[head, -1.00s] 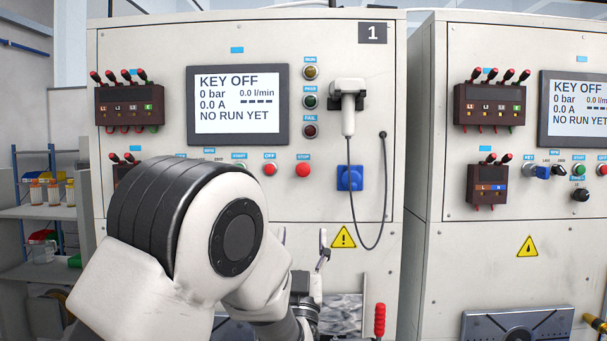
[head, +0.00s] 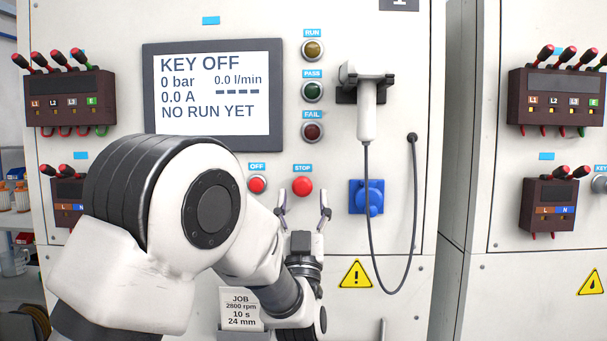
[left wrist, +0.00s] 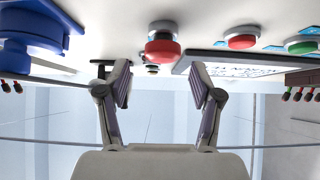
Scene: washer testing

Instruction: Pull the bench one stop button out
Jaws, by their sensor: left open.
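The red bench one stop button (head: 302,186) sits on the white panel under the STOP label, to the right of the red OFF button (head: 257,184). In the left wrist view the stop button (left wrist: 162,50) shows large, ahead of and between the fingertips. My left gripper (head: 304,203) is open and empty, pointing up just below the stop button in the head view. Its two fingers are apart in the left wrist view (left wrist: 160,88), with no contact on the button visible. My right gripper is not in view.
A blue socket (head: 366,197) and a hanging cable (head: 409,235) are right of the stop button. A handheld device (head: 367,108) hangs in a holder above. The display (head: 219,96) reads KEY OFF. A second bench (head: 540,210) stands at right.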

